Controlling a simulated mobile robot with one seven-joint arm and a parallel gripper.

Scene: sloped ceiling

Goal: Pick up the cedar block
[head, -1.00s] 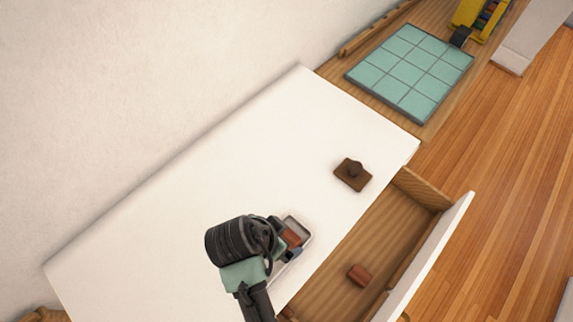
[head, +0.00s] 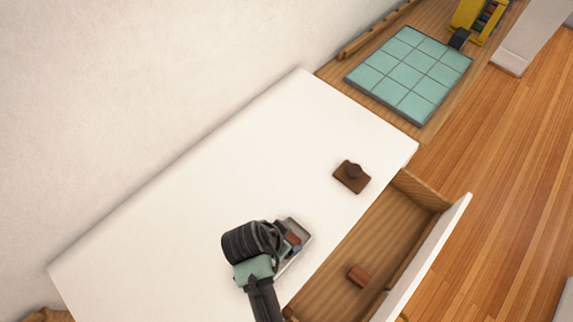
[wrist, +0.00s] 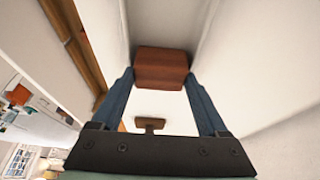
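A reddish-brown block, which looks like the cedar block (wrist: 162,68), lies in a small pale tray (head: 304,227) on the white top. In the head view the block (head: 293,239) is partly hidden by my gripper (head: 290,244). In the wrist view the two blue fingers of my gripper (wrist: 160,82) are apart, with their tips at the block's left and right near corners. I see no clear grip on it. A similar reddish-brown block (head: 358,275) lies in the open drawer.
The tray's pale walls rise close on both sides of the fingers. A brown square piece with a knob (head: 352,177) sits on the white top (head: 210,190). The open drawer (head: 400,215) juts out at the right. A green tiled board (head: 410,72) lies farther back.

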